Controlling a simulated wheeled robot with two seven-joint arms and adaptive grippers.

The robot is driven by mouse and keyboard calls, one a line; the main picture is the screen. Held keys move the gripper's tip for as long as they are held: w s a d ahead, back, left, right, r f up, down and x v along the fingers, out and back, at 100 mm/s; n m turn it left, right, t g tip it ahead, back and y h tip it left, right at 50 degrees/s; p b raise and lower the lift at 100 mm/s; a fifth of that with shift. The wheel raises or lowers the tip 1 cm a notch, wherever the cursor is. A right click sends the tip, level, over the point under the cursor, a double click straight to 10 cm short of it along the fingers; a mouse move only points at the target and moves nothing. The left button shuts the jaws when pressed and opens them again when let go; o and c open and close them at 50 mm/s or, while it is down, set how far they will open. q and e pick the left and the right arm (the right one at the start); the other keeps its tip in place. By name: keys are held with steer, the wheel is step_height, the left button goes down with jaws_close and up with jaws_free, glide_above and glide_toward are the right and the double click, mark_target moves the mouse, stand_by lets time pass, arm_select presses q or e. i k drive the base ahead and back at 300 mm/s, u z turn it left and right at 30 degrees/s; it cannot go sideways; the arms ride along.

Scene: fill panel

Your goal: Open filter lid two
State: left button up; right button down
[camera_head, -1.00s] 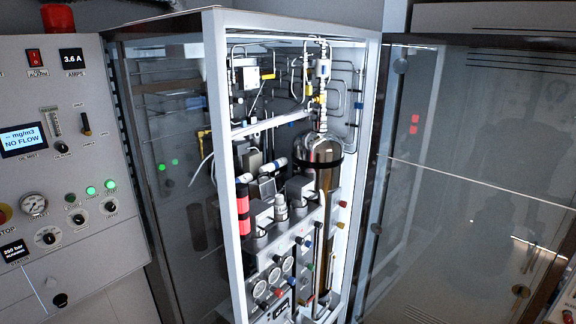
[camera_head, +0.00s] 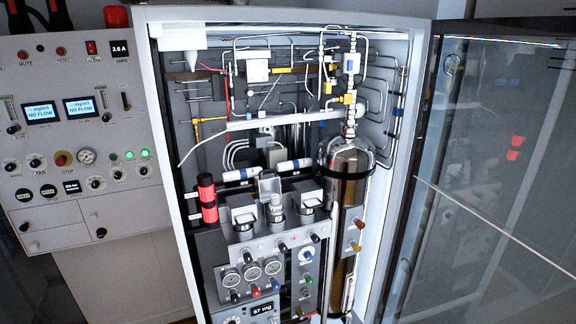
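The open cabinet (camera_head: 148,130) stands in the middle of the head view. Inside is a grey unit with two box-shaped housings, a left one (camera_head: 240,217) and a right one (camera_head: 308,201), each with a dark top. A small silvery cylinder (camera_head: 276,209) stands between them. Two white cylinders with blue bands, a left one (camera_head: 240,174) and a right one (camera_head: 294,165), lie behind them. I cannot tell which part is filter lid two, or whether any lid is open. Neither of my grippers is in view.
A glass door (camera_head: 490,180) stands open on the right. A control panel (camera_head: 75,200) is on the left. A tall shiny tank (camera_head: 345,195) stands right of the housings. Red-and-black cylinders (camera_head: 207,200) are at the left, pressure gauges (camera_head: 252,270) below. Thin pipes fill the back.

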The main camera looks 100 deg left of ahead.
mark_target(266, 185)
steer(key=u, duration=3.45)
